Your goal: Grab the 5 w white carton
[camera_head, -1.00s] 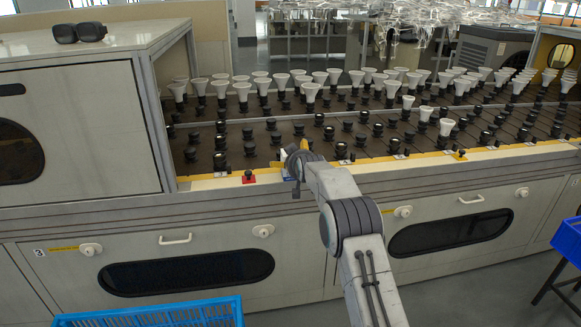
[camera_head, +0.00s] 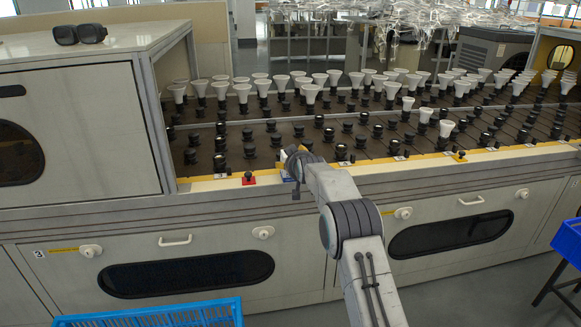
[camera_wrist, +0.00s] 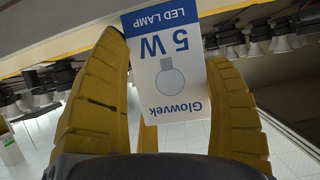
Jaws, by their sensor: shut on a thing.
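In the head view my gripper sits at the front ledge of the rack, mostly hidden behind my own wrist. The carton cannot be made out clearly there.
Rows of black sockets, many with white bulbs (camera_head: 310,92), fill the rack behind the ledge (camera_head: 400,168). A red-based knob (camera_head: 248,178) stands left of my gripper. Blue crates are at the bottom left (camera_head: 150,314) and right edge (camera_head: 568,240). Dark goggles (camera_head: 80,33) lie on the cabinet.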

